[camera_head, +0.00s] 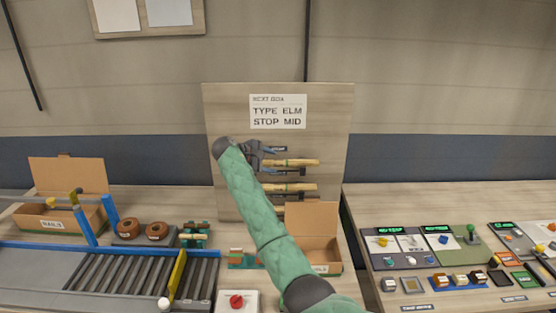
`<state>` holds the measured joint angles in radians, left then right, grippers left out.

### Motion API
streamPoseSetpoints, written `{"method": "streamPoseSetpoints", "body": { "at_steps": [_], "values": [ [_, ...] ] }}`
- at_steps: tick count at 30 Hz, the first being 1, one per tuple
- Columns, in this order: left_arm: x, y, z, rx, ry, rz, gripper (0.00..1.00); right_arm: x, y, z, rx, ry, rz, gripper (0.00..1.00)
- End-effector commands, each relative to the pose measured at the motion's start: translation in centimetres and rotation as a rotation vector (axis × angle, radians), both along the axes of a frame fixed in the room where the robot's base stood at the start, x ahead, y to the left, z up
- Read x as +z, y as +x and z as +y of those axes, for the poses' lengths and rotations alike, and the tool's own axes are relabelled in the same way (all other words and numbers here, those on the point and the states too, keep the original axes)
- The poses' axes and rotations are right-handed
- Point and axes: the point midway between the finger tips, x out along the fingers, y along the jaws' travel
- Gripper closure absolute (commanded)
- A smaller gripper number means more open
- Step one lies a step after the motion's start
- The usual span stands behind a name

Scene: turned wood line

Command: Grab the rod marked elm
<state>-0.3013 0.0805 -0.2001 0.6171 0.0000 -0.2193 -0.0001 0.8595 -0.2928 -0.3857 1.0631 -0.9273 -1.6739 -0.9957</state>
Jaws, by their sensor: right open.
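Several light wooden rods lie in a stack on dark holders on the upright wooden board (228,105). The top rod (300,162) and a rod below it (298,187) show best; a lower one is partly hidden by my arm. Small labels sit by the rods but are too small to read, so I cannot tell which is marked elm. A sign (278,111) above reads "TYPE ELM, STOP MID". My right gripper (266,156) is open at the left end of the top rod; contact is unclear. My left gripper is not in view.
An open cardboard box (313,232) stands below the rods, partly behind my arm. A roller conveyor (130,272), brown rolls and a box marked nails (50,225) are at left. Control panels (440,242) and small blocks cover the right table.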

Motion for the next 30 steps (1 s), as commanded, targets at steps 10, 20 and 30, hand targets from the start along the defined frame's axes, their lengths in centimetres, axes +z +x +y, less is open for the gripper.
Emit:
{"method": "streamPoseSetpoints", "body": {
  "at_steps": [10,20,30],
  "values": [
    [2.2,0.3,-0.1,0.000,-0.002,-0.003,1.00,-1.3,1.6,-1.9,0.000,-0.002,0.001,0.47],
    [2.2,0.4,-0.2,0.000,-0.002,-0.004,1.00,-1.5,1.6,-1.9,0.000,-0.001,0.001,0.65],
    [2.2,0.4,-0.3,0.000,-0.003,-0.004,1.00,-1.4,1.6,-1.9,0.000,-0.001,0.001,1.00]
  ]
}}
